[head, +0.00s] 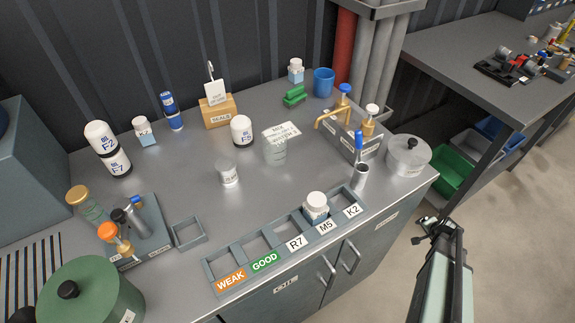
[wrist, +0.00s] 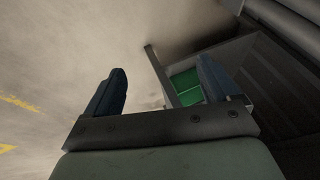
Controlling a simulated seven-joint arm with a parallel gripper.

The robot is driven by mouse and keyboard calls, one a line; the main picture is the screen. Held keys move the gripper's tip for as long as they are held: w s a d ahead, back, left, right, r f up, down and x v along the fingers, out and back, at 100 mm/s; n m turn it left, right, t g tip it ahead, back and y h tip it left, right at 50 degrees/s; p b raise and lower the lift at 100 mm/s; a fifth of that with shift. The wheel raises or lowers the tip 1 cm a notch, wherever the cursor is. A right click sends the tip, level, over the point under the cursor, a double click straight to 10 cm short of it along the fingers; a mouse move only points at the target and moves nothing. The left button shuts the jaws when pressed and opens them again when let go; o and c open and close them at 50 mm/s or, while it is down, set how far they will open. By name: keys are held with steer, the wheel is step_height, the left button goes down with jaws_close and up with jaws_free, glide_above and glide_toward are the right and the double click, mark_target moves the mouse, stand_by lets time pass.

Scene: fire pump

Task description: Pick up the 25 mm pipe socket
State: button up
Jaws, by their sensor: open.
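I cannot single out the 25 mm pipe socket for certain. Several small fittings, red, grey and black (head: 510,66), lie on a dark tray on the right-hand bench, too small to tell apart. My gripper (head: 436,230) is at the right of the steel worktop, out over the floor and apart from both benches. In the wrist view my gripper (wrist: 164,85) shows two dark blue fingers spread wide with nothing between them.
The steel worktop (head: 200,190) carries bottles, a beaker, a lidded pot (head: 408,156) and a labelled compartment rack (head: 240,283). Grey pipes and a red pipe (head: 343,45) stand behind it. A green bin (head: 452,172) sits under the right-hand bench (head: 440,60). The floor nearby is clear.

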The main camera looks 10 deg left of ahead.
steer(key=w+a+r+n+t+y, duration=0.1)
steer(key=w+a+r+n, duration=0.25)
steer(key=w+r, duration=0.85)
steer(key=w+a+r+n+t+y, duration=0.15)
steer(key=w+a+r, duration=0.25)
steer(key=w+r, duration=0.85)
steer(key=w+a+r+n+y, duration=0.15)
steer(key=a+r+n, duration=0.25)
steer(key=a+r, duration=0.85)
steer(key=w+a+r+n+y, duration=0.15)
steer(key=a+r+n, duration=0.25)
steer(key=a+r, duration=0.8)
steer(key=s+a+r+n+g+y, duration=0.1)
steer(key=s+a+r+n+g, duration=0.15)
steer(key=s+a+r, duration=0.45)
steer(key=n+g+h, duration=0.6)
steer(key=n, duration=0.3)
glide_above(225, 164)
step_height(225, 164, down, 5)
steer(key=f, duration=0.5)
steer(key=w+f, duration=0.1)
steer(key=f, duration=0.2)
steer(key=shift+a, duration=0.1)
steer(key=shift+s+f, duration=0.25)
steer(key=shift+f, duration=0.35)
steer(key=shift+s+f, duration=0.2)
steer(key=shift+f, duration=1.8)
